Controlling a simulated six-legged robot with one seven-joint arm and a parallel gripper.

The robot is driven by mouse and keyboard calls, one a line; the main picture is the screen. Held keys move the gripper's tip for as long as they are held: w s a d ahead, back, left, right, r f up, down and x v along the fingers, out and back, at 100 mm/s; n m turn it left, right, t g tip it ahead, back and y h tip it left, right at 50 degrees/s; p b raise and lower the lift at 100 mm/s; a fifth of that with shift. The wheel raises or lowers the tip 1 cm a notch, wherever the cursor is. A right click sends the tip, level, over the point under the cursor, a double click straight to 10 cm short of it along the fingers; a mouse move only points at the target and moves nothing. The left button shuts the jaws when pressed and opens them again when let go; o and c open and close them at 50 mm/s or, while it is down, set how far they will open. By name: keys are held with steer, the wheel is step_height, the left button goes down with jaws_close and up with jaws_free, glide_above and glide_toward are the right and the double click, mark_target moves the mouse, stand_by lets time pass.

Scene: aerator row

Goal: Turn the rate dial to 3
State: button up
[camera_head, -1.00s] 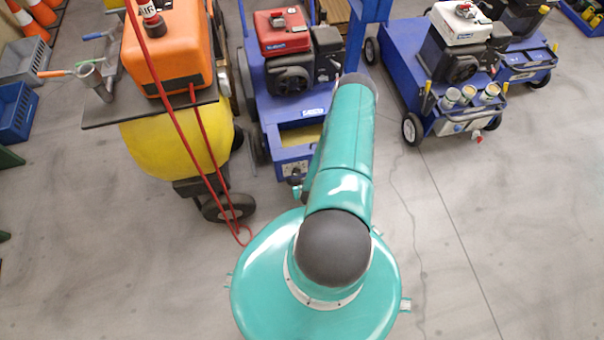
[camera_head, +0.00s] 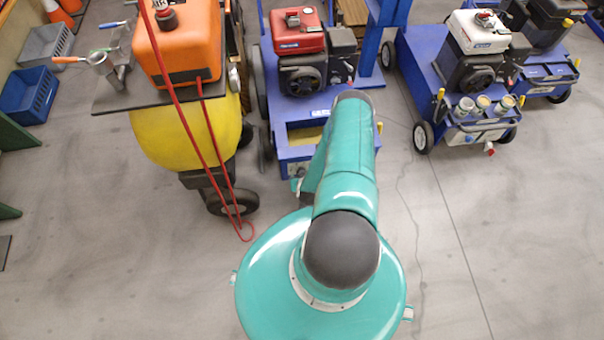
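The blue aerator (camera_head: 292,136) with the red-topped engine (camera_head: 297,30) stands straight ahead of me. Its low front panel (camera_head: 297,168) shows just left of my arm, with a small pale plate and dark knob-like detail on it. The detail is too small to read, so I cannot tell a rate dial or its setting. My teal arm reaches forward over the right part of this panel and hides it. My gripper is hidden beyond the arm, and no fingers show.
A yellow-tanked machine (camera_head: 185,140) with an orange top and red hose stands close on the left. Another blue machine (camera_head: 425,75) with cups on its front stands to the right. Blue and grey bins lie far left. The grey floor at front right is clear.

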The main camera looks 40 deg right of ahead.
steer(key=shift+x, duration=1.6)
steer(key=shift+c, duration=0.4)
steer(key=c, duration=0.9)
steer(key=shift+o, duration=0.2)
steer(key=shift+s+d, duration=0.1)
steer(key=m+t+y, duration=0.2)
steer(key=y, duration=0.1)
steer(key=shift+s+d+f+t, duration=0.1)
steer(key=shift+s+d+t, duration=0.1)
steer(key=shift+t, duration=0.1)
steer(key=shift+f+m+t+y, duration=0.1)
steer(key=shift+m+t+y, duration=0.9)
steer(key=shift+y, duration=0.1)
steer(key=shift+d+m+t+y, duration=0.15)
steer(key=shift+m+t+y, duration=0.65)
steer(key=shift+m+t, duration=0.15)
